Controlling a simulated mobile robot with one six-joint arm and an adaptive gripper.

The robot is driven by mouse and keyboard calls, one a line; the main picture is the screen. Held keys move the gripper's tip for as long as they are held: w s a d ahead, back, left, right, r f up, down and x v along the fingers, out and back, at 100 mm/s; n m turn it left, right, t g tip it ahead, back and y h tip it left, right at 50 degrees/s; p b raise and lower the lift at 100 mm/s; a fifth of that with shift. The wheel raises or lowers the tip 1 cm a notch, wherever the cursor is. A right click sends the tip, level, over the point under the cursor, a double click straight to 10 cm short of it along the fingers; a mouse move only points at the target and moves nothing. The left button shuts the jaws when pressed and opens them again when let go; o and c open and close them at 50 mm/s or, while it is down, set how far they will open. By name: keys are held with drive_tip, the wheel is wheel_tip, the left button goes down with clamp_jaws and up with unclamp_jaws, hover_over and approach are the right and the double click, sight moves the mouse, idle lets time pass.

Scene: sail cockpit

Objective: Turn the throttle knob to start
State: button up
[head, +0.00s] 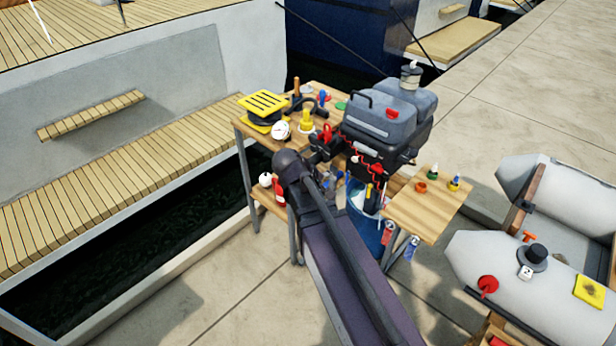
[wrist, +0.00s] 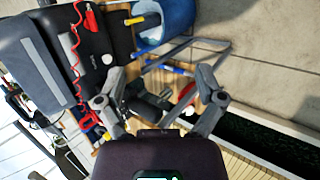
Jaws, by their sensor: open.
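The outboard motor (head: 385,130) has a grey cowling and stands upright among small wooden tables; its dark body also shows at the left of the wrist view (wrist: 100,50), with a red coiled cord. I cannot tell for sure which part is the throttle knob. A black part (wrist: 150,105) lies between and beyond my fingers in the wrist view. My gripper (wrist: 160,78) is open, its two grey fingers spread wide, with nothing seen held. In the head view my arm hides much of the area below the motor, and my gripper cannot be made out clearly.
A blue bin (head: 366,232) stands below the motor. The left table holds a yellow slatted item (head: 263,104) and several small parts. A small wooden table (head: 425,212) is at right. A grey inflatable boat (head: 500,265) lies further right. Open water lies left.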

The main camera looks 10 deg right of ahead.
drive_tip(key=w+a+f+n+t+h+b, duration=0.35)
drive_tip(key=w+f+b, duration=0.2)
drive_tip(key=b, duration=0.45)
drive_tip(key=n+t+h+b, duration=0.45)
drive_tip(key=n+b, duration=0.25)
drive_tip(key=b, duration=0.4)
approach(311, 163)
drive_tip(key=w+v, duration=0.1)
drive_tip(key=v, duration=0.3)
drive_tip(key=shift+s+a+f+m+y, duration=0.2)
drive_tip(key=shift+f+m+y, duration=0.1)
drive_tip(key=shift+y, duration=0.1)
drive_tip(key=shift+w+d, duration=0.1)
drive_tip(key=shift+d, duration=0.05)
drive_tip(key=x, duration=1.3)
drive_tip(key=shift+w+d, duration=0.2)
drive_tip(key=shift+d, duration=0.05)
drive_tip(key=c, duration=1.2)
